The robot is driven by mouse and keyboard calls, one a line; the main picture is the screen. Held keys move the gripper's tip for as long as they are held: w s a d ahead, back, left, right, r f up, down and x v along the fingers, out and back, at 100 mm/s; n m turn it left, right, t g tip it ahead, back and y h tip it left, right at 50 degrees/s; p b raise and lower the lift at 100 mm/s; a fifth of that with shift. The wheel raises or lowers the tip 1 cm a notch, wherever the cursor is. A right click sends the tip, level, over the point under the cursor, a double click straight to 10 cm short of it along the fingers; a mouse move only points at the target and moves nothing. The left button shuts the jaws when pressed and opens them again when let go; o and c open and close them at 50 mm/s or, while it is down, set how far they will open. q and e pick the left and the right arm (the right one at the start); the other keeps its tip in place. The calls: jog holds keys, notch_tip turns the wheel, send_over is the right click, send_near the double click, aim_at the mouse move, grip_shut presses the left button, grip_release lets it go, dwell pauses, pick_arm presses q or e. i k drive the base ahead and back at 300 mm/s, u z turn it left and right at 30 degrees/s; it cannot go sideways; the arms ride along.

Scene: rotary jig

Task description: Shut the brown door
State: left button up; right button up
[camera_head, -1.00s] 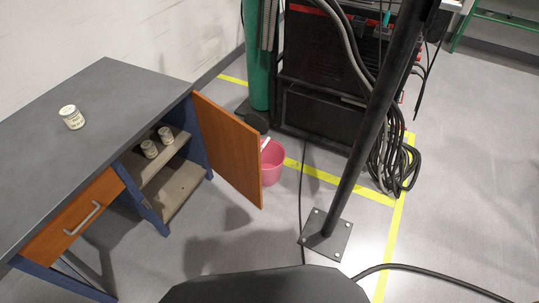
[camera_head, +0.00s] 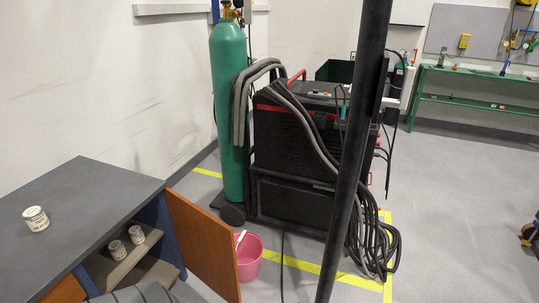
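The brown door (camera_head: 203,247) hangs open on the right side of a grey-topped blue cabinet (camera_head: 80,215). It swings out from the cabinet's open shelves, and its lower part is cut off by the picture's bottom edge. Two small labelled cans (camera_head: 127,242) stand on the upper shelf inside. Neither gripper shows in the head view. A dark ribbed part at the bottom edge, in front of the cabinet, looks like part of my own body.
A pink bucket (camera_head: 249,258) stands on the floor just right of the door. A green gas cylinder (camera_head: 229,115) and a black welding machine (camera_head: 300,150) with coiled cables are behind it. A dark post (camera_head: 352,150) rises right of centre. A can (camera_head: 36,218) stands on the cabinet top.

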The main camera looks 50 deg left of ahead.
aim_at(207, 244)
jog(key=z, duration=0.05)
jog(key=i, duration=4.25)
jog(key=u, duration=4.4)
jog(key=i, duration=1.6)
jog(key=u, duration=0.75)
